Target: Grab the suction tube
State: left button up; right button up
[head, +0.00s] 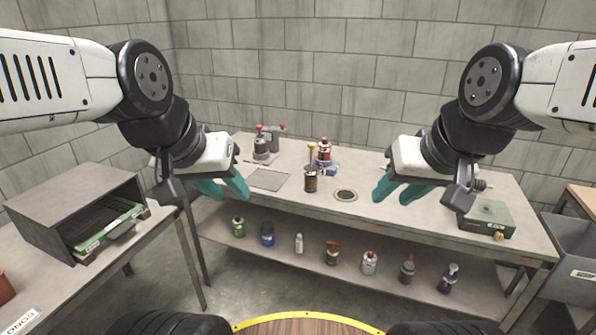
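My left gripper (224,190) has teal fingers and hangs over the left part of the workbench, apart from the things on it. Its fingers are spread with nothing between them. My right gripper (398,194) also has teal fingers spread apart and empty, above the right-middle of the bench. I cannot clearly make out which item is the suction tube. A dark can (311,182) with a yellow-topped tool (312,150) stands between the grippers. A green box (487,217) sits at the right end, partly behind my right arm.
A dark round ring (346,195) lies flat on the bench. Several bottles line the lower shelf (310,263). An open grey box (75,188) sits on the left table. A grey bin (577,255) is at the right.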

aim_at(310, 174)
jog(key=i+l+u, duration=0.1)
jog(key=i+u, duration=0.15)
jog(key=i, duration=0.25)
jog(key=i+l+u, duration=0.15)
jog(key=i+u, duration=0.15)
jog(key=i, duration=0.2)
